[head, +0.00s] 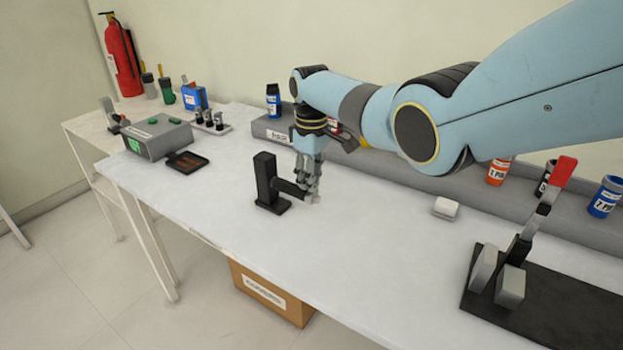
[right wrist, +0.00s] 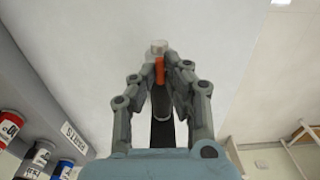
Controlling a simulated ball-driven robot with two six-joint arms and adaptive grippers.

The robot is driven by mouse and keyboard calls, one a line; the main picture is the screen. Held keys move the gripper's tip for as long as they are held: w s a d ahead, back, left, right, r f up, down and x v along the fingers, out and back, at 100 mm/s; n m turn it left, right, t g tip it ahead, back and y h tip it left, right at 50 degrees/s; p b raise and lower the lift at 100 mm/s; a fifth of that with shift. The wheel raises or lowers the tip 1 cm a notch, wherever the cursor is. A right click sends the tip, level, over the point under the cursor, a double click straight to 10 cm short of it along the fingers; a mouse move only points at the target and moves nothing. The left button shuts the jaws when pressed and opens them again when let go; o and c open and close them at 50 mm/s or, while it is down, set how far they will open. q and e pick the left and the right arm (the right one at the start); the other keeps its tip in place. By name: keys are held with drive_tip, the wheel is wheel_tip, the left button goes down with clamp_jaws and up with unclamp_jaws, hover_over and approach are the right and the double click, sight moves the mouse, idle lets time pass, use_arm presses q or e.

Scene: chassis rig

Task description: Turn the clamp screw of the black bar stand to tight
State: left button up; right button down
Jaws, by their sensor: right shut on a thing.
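The black bar stand (head: 265,178) stands upright on the white table, with its dark bar reaching out to the right. My right gripper (head: 309,190) comes down from above at the outer end of this bar. Its fingers are shut on the clamp screw there and hide much of it. In the right wrist view, the fingertips of my right gripper (right wrist: 160,72) close around a small orange-red piece of the screw (right wrist: 159,70). A pale round end (right wrist: 158,47) shows just beyond them. The dark bar (right wrist: 161,104) lies between the fingers. My left gripper is not in view.
A black base with a red-handled toggle clamp (head: 562,171) stands at the right front. A small white block (head: 445,208) lies right of the stand. A grey box (head: 156,138) and a dark tray (head: 186,160) are at the left. A grey rack with bottles runs along the back.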

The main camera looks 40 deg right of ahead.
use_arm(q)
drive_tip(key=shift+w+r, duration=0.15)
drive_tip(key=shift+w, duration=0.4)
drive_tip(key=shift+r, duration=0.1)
use_arm(e)
drive_tip(key=shift+m, duration=0.4)
drive_tip(key=m+p, duration=0.1)
drive_tip(key=m, duration=0.2)
drive_tip(key=shift+m+p, duration=0.4)
drive_tip(key=m+p, duration=0.1)
drive_tip(key=m, duration=0.8)
drive_tip(key=shift+p, duration=0.3)
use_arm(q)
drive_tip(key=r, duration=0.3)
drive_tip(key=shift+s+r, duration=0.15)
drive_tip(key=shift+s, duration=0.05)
use_arm(e)
drive_tip(key=m, duration=0.4)
drive_tip(key=shift+m, duration=0.3)
